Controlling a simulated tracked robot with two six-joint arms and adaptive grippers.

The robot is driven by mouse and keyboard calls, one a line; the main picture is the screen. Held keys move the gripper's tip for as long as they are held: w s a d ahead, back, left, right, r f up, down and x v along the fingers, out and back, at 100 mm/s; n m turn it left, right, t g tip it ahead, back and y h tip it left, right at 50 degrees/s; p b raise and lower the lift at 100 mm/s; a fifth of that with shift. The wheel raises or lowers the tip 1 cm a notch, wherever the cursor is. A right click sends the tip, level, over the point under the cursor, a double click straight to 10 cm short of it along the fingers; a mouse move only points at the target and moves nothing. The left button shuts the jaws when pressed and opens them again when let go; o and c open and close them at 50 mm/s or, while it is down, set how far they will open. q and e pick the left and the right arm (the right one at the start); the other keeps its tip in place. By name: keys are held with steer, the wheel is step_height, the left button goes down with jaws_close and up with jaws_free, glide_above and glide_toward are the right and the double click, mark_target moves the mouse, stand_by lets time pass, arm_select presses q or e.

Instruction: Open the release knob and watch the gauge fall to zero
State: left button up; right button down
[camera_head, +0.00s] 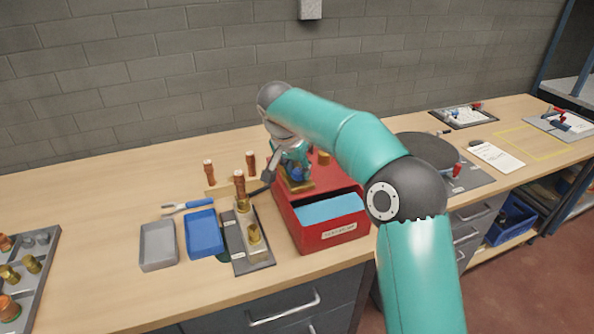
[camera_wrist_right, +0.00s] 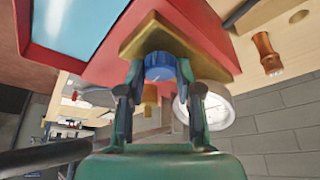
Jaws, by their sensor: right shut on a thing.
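The release knob is blue. It sits on a brass-coloured block (camera_wrist_right: 213,62) at the end of a red tank (camera_head: 290,212) with pale blue water. In the right wrist view the blue knob (camera_wrist_right: 158,68) is between the fingertips of my right gripper (camera_wrist_right: 160,84), which is shut on it. In the head view the knob (camera_head: 298,174) shows small below the right gripper (camera_head: 295,167). The white round gauge (camera_wrist_right: 216,112) is partly behind a finger in the right wrist view; I cannot read its needle. My left gripper is not in view.
Left of the tank are copper fittings (camera_head: 239,184), a dark plate (camera_head: 240,250), a blue tray (camera_head: 204,233) and a grey tray (camera_head: 158,246). A dark round disc (camera_head: 426,150) and papers (camera_head: 495,158) lie to the right. A block wall (camera_head: 150,80) stands behind.

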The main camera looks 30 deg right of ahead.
steer(key=n+t, duration=0.1)
steer(key=n, duration=0.2)
steer(key=shift+s+d+y, duration=0.1)
steer(key=shift+y, duration=0.3)
steer(key=n, duration=0.3)
steer(key=shift+r+t+y, duration=0.15)
steer(key=shift+t+y, duration=0.25)
steer(key=n+y+p, duration=0.1)
steer(key=n, duration=0.2)
steer(key=shift+d+n+t+p, duration=0.15)
steer(key=shift+n+t+p, duration=0.15)
steer(key=shift+n+p, duration=0.1)
steer(key=shift+d+n+y+p, duration=0.1)
steer(key=shift+n+y+p, duration=0.6)
steer(key=shift+n, duration=0.6)
steer(key=shift+n+y+p, duration=0.5)
steer(key=shift+n+p, duration=0.25)
steer(key=shift+n, duration=0.55)
steer(key=c, duration=1.1)
jaws_free()
steer(key=shift+o, duration=0.2)
